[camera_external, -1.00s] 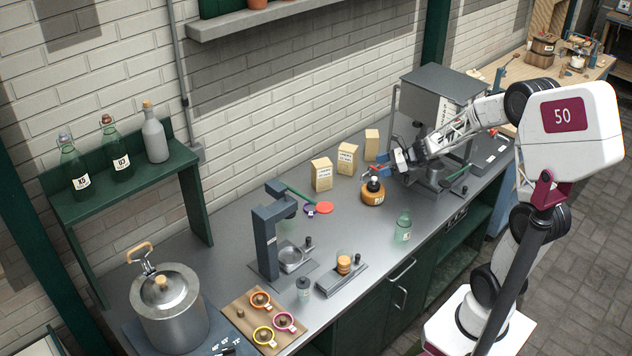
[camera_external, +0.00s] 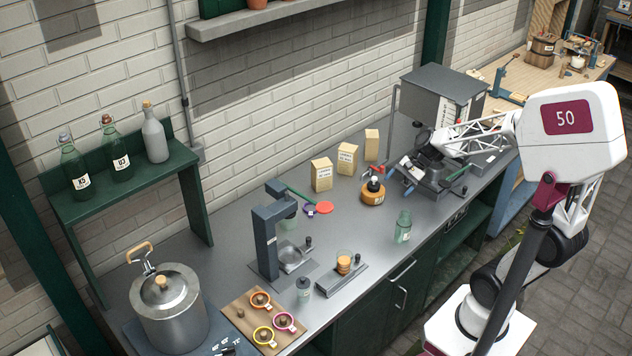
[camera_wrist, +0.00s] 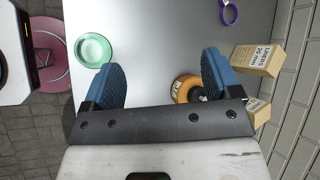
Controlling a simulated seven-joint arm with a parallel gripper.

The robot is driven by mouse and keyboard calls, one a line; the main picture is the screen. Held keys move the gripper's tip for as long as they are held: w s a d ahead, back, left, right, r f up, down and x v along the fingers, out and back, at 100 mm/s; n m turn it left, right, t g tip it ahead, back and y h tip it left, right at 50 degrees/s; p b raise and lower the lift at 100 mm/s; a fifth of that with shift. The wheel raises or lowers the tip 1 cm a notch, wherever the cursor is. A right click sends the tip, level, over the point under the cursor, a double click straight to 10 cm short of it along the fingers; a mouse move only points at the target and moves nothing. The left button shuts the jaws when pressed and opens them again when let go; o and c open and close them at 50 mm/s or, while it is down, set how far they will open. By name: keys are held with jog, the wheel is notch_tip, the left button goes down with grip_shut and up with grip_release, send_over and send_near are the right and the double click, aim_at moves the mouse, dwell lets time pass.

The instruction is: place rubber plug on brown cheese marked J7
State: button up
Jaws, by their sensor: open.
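The brown cheese (camera_external: 372,197) is a short round orange-brown block on the counter in the external view, with a small label too small to read. A small dark piece, seemingly the rubber plug (camera_external: 374,185), stands upright on its top. In the wrist view the cheese (camera_wrist: 180,88) shows at the inner side of the right finger, which hides part of it and of the dark piece.
A grey machine (camera_external: 435,100) is at the back right. A dark press (camera_external: 265,235) and a metal pot (camera_external: 167,305) are farther left.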

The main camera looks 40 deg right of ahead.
jog(key=s+d+r+n+h, duration=0.1)
jog(key=s+r+n+h, duration=0.1)
jog(key=s+n+h, duration=0.2)
jog(key=s+d+r+n+h, duration=0.1)
jog(key=s+n+h, duration=0.3)
jog(key=s+n, duration=0.5)
jog(key=shift+s+r+n+g, duration=0.3)
jog(key=shift+s+r+n, duration=0.1)
jog(key=shift+s, duration=1.35)
